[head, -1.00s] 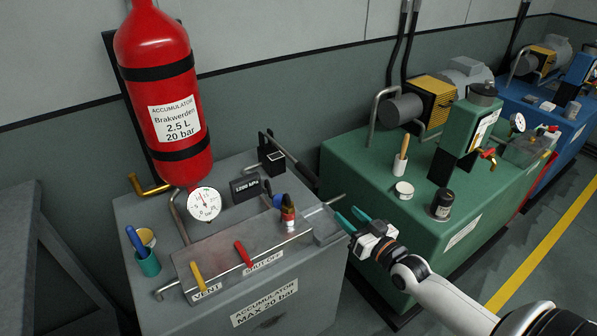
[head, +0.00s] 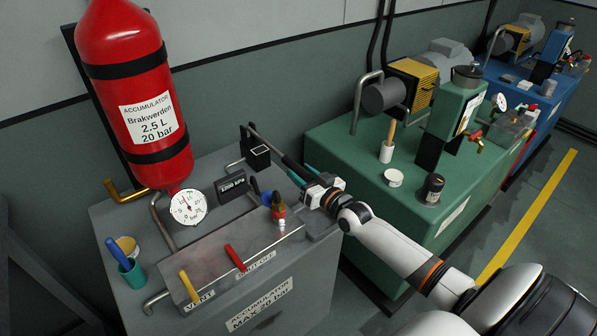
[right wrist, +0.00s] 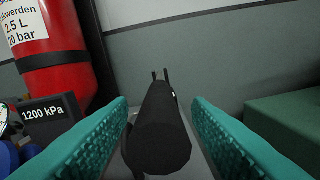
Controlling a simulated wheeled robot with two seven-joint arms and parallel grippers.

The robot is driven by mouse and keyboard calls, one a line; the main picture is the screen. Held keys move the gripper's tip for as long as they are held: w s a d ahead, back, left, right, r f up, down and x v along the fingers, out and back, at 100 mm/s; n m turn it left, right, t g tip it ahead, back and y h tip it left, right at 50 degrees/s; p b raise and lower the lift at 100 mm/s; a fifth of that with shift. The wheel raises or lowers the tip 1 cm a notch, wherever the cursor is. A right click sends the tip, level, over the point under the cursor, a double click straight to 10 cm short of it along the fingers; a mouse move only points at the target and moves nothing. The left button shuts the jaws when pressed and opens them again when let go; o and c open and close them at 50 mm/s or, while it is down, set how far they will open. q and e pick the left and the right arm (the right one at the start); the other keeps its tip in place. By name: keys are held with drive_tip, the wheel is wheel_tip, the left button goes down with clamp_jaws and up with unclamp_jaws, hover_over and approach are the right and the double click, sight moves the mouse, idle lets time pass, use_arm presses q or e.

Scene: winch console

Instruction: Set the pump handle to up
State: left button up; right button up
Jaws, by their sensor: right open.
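The pump handle (head: 290,163) is a dark lever with a thick black grip. It runs from beside the small black box (head: 257,154) on the grey console down toward the front right in the head view. My right gripper (head: 304,175) is at the grip end, its teal fingers open. In the right wrist view, the black grip (right wrist: 158,135) lies between the two spread fingers, with gaps on both sides. The handle's lower end is partly hidden by my gripper in the head view. My left gripper is not in view.
The red accumulator (head: 135,100) stands at the back left. The console top holds a gauge (head: 188,207), a display (head: 232,188), a yellow vent lever (head: 188,286) and a red shut-off lever (head: 235,258). The green unit (head: 370,205) stands to the right.

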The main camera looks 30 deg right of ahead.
drive_tip(key=shift+w, duration=0.9)
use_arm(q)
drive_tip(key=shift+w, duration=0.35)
use_arm(e)
drive_tip(key=shift+a, duration=0.1)
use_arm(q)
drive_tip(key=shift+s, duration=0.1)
use_arm(e)
clamp_jaws()
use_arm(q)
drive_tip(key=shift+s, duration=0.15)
